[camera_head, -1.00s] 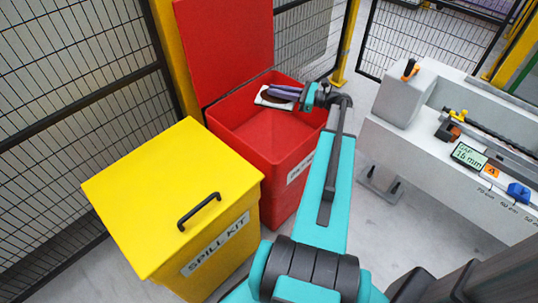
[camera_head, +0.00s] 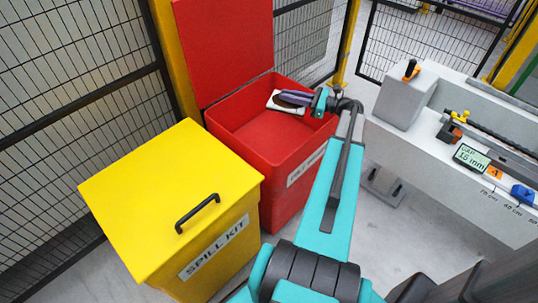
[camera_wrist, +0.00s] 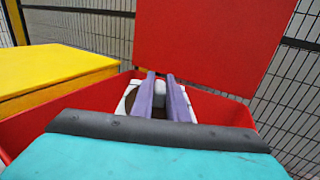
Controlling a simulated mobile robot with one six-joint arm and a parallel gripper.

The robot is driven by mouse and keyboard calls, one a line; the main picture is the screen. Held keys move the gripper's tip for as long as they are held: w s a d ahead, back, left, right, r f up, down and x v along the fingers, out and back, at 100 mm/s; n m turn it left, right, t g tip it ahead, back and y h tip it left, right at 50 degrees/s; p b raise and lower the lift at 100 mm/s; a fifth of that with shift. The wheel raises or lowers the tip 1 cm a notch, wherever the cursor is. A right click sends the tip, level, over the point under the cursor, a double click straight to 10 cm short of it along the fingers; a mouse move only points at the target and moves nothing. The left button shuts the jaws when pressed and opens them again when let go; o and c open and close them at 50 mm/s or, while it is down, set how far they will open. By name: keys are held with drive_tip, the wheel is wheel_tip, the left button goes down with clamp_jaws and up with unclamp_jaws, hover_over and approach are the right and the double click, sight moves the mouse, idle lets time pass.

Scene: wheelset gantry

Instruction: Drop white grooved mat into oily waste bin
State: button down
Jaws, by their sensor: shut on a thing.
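The oily waste bin (camera_head: 288,188) is red, with its lid raised at the back; its label is only partly readable. The white mat (camera_head: 287,106) has a dark round patch on it and is held over the bin's open mouth. My gripper (camera_head: 283,97) is shut on the mat. In the wrist view the two purple fingers (camera_wrist: 160,92) lie along the mat (camera_wrist: 128,98), with the red bin walls (camera_wrist: 60,112) around it. The fingers hide part of the mat, and its grooves cannot be made out.
A yellow spill kit box (camera_head: 165,195) with a black handle stands left of the bin. A grey bench (camera_head: 440,165) with a small display and tools is to the right. Black mesh fencing (camera_head: 80,80) stands behind.

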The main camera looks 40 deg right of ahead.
sight(288, 105)
drive_tip(key=shift+f+b, duration=2.25)
drive_tip(key=shift+f, duration=0.3)
drive_tip(key=c, duration=1.7)
unclamp_jaws()
drive_tip(key=shift+o, duration=0.2)
drive_tip(key=shift+r, duration=0.1)
drive_tip(key=shift+r+p, duration=0.4)
drive_tip(key=shift+r, duration=1.15)
drive_tip(key=shift+s+a+r, duration=0.2)
drive_tip(key=shift+s, duration=0.05)
drive_tip(key=s+a+r+p, duration=0.1)
drive_tip(key=s+a, duration=0.9)
drive_tip(key=s, duration=0.1)
drive_tip(key=shift+s+r, duration=0.15)
drive_tip(key=shift+s, duration=0.25)
